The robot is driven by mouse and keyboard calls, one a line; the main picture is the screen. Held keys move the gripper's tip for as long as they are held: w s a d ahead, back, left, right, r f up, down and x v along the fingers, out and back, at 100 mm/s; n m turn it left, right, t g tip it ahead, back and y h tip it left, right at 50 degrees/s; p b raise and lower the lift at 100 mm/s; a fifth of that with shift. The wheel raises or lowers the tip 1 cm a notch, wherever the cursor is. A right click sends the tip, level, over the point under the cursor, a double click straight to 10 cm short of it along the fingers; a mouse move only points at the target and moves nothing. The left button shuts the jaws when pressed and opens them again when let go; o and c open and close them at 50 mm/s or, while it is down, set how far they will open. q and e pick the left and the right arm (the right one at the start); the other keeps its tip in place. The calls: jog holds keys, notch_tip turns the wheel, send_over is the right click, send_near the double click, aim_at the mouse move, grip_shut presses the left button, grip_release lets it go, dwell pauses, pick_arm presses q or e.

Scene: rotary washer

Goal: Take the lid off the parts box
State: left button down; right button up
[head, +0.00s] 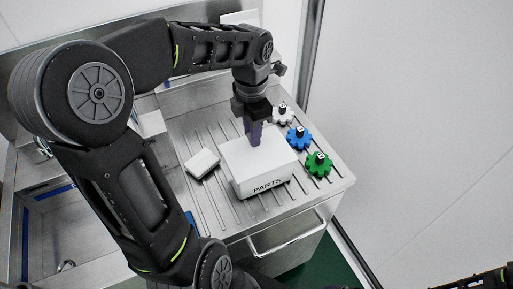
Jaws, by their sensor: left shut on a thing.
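The white parts box (265,187), marked PARTS on its front, stands on the grooved steel worktop. Its flat white lid (262,158) covers the top. My left gripper (255,142) points down over the rear part of the lid and is shut on it. The fingers hide the exact spot they hold. I cannot tell whether the lid is raised at all. My right gripper is out of view; only a dark part of my right arm shows at the bottom right corner.
A white (283,115), a blue (299,138) and a green gear-shaped part (319,164) stand in a row right of the box. A small white block (202,163) lies to its left. The grooved worktop (205,205) is bare at front left. A steel handle (287,238) sticks out below.

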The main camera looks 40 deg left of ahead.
pick_arm(q)
notch_tip(320, 180, up, 10)
dwell(0.6)
dwell(0.8)
